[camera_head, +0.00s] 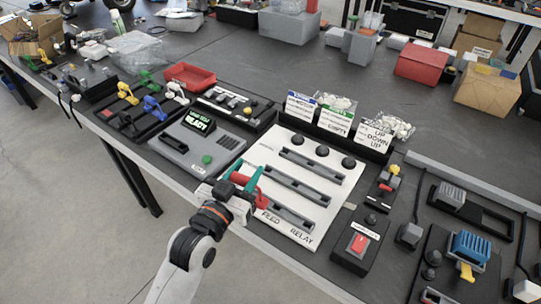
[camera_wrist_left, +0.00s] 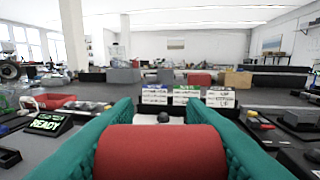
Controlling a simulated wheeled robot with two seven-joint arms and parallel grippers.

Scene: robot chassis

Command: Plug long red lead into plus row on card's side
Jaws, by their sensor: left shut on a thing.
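My left gripper (camera_head: 244,180) has teal fingers and is shut on a red piece, the red lead (camera_head: 249,184). In the left wrist view the lead (camera_wrist_left: 160,152) is a thick red cylinder between the two teal fingers. The gripper is over the lower left edge of a white board (camera_head: 330,178) with several long dark slotted rows and round black knobs. The lead's far end and any contact with the board are hidden. Three printed cards (camera_head: 337,120) stand in a black holder behind the board. My right gripper is not in view.
A grey device with a lit READY screen (camera_head: 198,122) is left of the board. A red switch box (camera_head: 357,243) is to its right. A red tray (camera_head: 189,77) and racks of coloured plugs (camera_head: 126,93) lie farther left.

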